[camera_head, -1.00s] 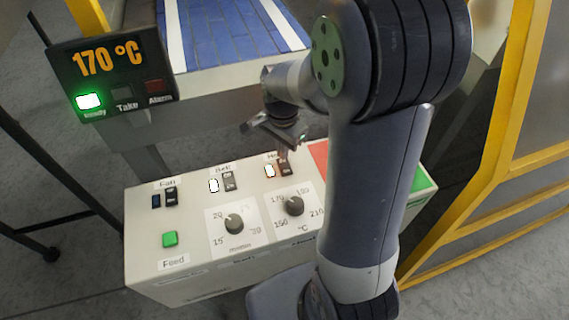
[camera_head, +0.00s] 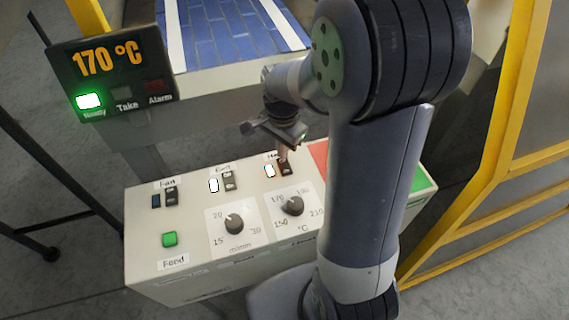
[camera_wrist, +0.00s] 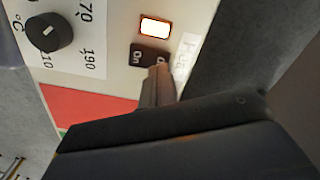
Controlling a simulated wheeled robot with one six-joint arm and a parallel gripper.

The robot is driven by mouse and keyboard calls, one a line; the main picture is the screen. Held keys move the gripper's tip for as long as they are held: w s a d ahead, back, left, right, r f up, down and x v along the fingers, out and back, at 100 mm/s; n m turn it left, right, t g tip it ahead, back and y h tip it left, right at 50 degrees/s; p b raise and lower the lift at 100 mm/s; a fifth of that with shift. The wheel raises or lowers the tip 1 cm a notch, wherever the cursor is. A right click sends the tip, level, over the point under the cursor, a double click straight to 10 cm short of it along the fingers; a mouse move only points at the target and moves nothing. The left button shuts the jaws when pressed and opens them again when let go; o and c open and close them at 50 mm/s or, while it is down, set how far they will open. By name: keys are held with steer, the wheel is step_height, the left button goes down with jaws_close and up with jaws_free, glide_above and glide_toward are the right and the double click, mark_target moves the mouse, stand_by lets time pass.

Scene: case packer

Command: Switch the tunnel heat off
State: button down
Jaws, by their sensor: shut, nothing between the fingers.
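The heat switch (camera_head: 286,169) is a dark rocker on the white control panel, with a lit white lamp (camera_head: 269,171) on its left. My gripper (camera_head: 284,152) is shut and empty, pointing down at the switch. In the wrist view its fingertips (camera_wrist: 160,72) are over the other end of the rocker and hide part of it. I cannot tell whether they touch it. The "Heat" label is partly hidden.
The panel (camera_head: 140,235) also carries fan (camera_head: 171,197) and belt (camera_head: 229,181) switches, a green feed button (camera_head: 169,239), a speed knob (camera_head: 234,223) and a temperature knob (camera_head: 293,206). A display (camera_head: 108,62) reads 170 °C with "Ready" lit. A yellow frame (camera_head: 500,150) stands right.

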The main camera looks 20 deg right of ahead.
steer(key=shift+f+b, duration=0.65)
steer(key=shift+f, duration=0.25)
steer(key=shift+r, duration=0.1)
stand_by(0.3)
steer(key=shift+r+p, duration=2.9)
steer(key=shift+r, duration=0.6)
steer(key=shift+f, duration=0.15)
step_height(320, 180, down, 7)
steer(key=b, duration=0.6)
steer(key=shift+r, duration=0.25)
